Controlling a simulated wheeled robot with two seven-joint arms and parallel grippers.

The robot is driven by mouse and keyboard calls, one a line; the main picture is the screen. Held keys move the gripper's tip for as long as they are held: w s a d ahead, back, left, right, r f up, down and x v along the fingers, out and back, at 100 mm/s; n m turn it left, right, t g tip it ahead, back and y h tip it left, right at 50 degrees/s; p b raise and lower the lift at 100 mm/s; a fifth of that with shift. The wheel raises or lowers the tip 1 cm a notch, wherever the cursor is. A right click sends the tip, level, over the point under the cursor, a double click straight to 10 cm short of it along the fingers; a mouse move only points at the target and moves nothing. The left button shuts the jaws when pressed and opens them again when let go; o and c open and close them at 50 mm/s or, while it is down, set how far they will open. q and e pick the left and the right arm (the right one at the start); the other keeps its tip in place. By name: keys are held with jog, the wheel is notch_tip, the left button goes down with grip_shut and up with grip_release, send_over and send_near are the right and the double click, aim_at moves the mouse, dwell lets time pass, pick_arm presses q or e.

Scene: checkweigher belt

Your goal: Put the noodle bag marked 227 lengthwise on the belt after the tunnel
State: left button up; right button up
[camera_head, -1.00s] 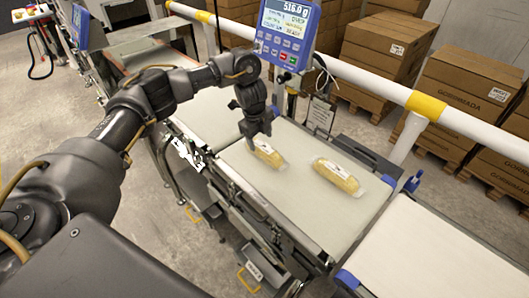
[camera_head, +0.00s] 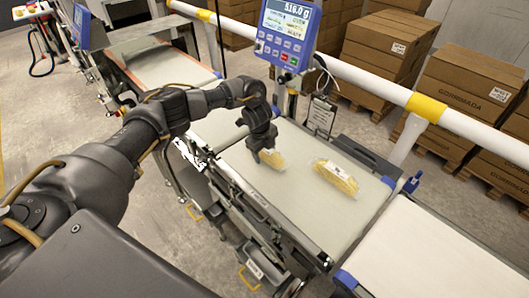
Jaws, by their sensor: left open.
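Two clear noodle bags with yellow contents lie on the pale weigher belt (camera_head: 300,212). One noodle bag (camera_head: 274,159) is partly hidden under my left gripper, towards the left of the belt. The other noodle bag (camera_head: 338,179), with a white label, lies apart to the right. The numbers on both bags are too small to read. My left gripper (camera_head: 262,153) points down over the left bag and is open; its fingertips are close to the bag, and I cannot tell whether they touch it. My right gripper is out of view.
A blue display (camera_head: 288,30) reading about 516.0 g stands behind the belt. A white rail (camera_head: 370,82) with yellow bands runs behind it. Another white belt (camera_head: 430,255) lies at front right. Cardboard boxes (camera_head: 465,100) stand beyond the rail.

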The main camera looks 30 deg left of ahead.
pick_arm(q)
jog(key=c, duration=0.9)
jog(key=shift+r, duration=0.1)
jog(key=shift+r+b, duration=0.3)
jog(key=shift+b, duration=0.05)
notch_tip(320, 180, up, 2)
jog(key=shift+r+b, duration=0.1)
jog(key=shift+b, duration=0.55)
jog(key=s+a+r, duration=0.1)
jog(key=s+r, duration=0.2)
jog(key=s, duration=0.1)
jog(key=s+a+r, duration=0.1)
jog(key=s+r, duration=0.2)
jog(key=s, duration=0.2)
jog(key=s+a+r, duration=0.1)
jog(key=s+r, duration=0.3)
jog(key=shift+s+a, duration=0.25)
jog(key=shift+a, duration=0.05)
